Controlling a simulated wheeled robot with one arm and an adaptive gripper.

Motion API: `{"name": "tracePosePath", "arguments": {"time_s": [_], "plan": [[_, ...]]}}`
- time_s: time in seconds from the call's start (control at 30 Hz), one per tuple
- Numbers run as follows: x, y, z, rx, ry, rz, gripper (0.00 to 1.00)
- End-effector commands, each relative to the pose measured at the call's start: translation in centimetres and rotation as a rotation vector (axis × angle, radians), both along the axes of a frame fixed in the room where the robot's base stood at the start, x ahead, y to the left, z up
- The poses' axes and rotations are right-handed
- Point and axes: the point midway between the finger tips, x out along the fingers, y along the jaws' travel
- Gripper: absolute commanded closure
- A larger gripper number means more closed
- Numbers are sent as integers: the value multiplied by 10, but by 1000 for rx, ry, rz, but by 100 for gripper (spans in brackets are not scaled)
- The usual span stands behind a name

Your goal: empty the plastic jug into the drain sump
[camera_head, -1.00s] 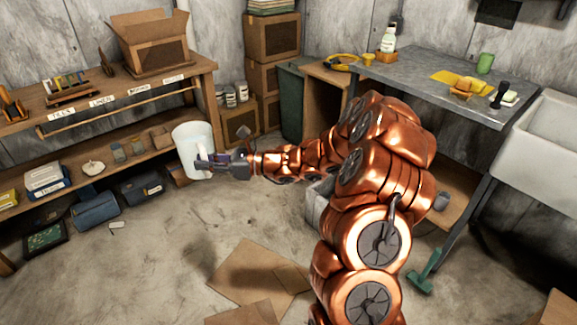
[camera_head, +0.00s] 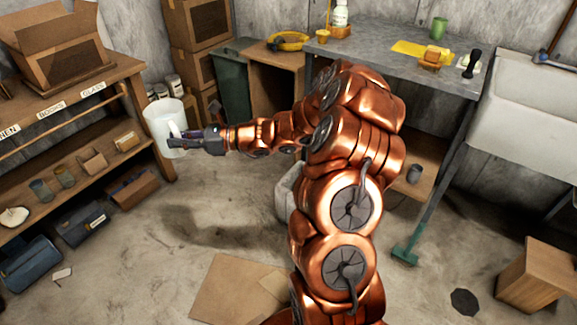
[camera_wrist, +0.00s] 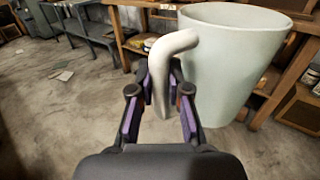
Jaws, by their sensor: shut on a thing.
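The plastic jug (camera_head: 162,118) is white and upright, held in the air in front of the left shelf's end. My gripper (camera_head: 180,140) is shut on its handle, with the arm reaching left. In the wrist view the jug (camera_wrist: 235,60) fills the upper right, and my gripper (camera_wrist: 160,88) has its purple-padded fingers on either side of the handle. The jug's contents cannot be seen. A dark many-sided patch (camera_head: 465,302) lies flat on the floor at the lower right; it may be the drain sump, but I cannot tell for sure.
A wooden box (camera_head: 540,278) stands right of the dark patch. A white sink (camera_head: 530,105) and metal workbench (camera_head: 395,68) are at the right, with a green-footed tool (camera_head: 408,250) below. Flat cardboard (camera_head: 235,290) lies on the floor. A shelf (camera_head: 70,130) stands left.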

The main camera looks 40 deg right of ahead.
Motion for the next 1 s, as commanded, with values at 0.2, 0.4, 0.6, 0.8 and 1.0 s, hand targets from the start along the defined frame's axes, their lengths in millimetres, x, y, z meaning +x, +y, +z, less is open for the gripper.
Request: {"name": "tracePosePath", "arguments": {"time_s": [0.2, 0.4, 0.6, 0.8, 1.0], "plan": [[18, -44, -49, 9, 6, -122, 100], [32, -90, -88, 17, 13, -248, 100], [41, -136, -129, 26, 23, -371, 100], [46, -182, -173, 38, 31, -491, 100], [45, -229, -220, 52, 37, -609, 100]]}}
